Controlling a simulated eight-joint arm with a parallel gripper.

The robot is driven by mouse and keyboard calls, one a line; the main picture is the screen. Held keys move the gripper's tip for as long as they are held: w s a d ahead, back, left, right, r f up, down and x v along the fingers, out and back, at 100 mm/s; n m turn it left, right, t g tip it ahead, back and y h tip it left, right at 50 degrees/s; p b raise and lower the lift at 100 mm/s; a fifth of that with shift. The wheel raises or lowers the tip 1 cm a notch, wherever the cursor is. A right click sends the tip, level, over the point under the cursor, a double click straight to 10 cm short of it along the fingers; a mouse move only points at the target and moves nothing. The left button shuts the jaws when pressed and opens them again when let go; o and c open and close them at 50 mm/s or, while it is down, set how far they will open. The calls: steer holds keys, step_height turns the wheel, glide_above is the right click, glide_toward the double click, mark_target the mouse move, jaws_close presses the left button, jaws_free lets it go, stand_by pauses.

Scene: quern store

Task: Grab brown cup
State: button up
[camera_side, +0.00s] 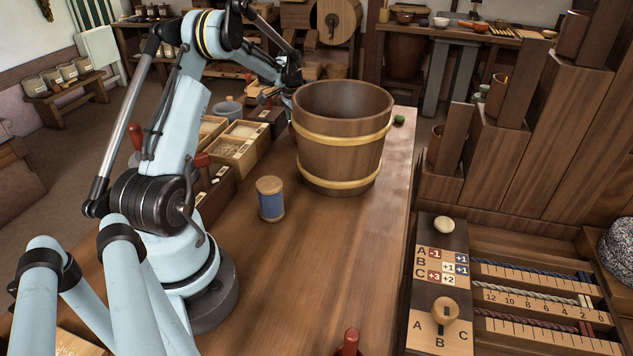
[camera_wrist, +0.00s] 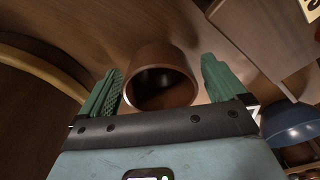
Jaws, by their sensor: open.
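In the wrist view, a brown cup (camera_wrist: 162,56) sits on the wooden tabletop with its dark open mouth facing the camera. My gripper (camera_wrist: 161,66) is open, with one green finger on either side of the cup. A gap shows between the cup and each finger; the right one looks slightly wider. In the side view, the end of my arm is beyond the large wooden bucket (camera_side: 342,142), on its left. The cup cannot be made out there, and the fingertips are not clear.
The bucket's curved side and pale band (camera_wrist: 45,68) fill the wrist view's left. A blue rounded vessel (camera_wrist: 290,122) lies to the right. In the side view, a blue thread spool (camera_side: 271,200) and divided wooden boxes (camera_side: 238,150) stand nearby; the table front is mostly clear.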

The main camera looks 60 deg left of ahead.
steer(key=shift+f, duration=0.15)
steer(key=c, duration=1.1)
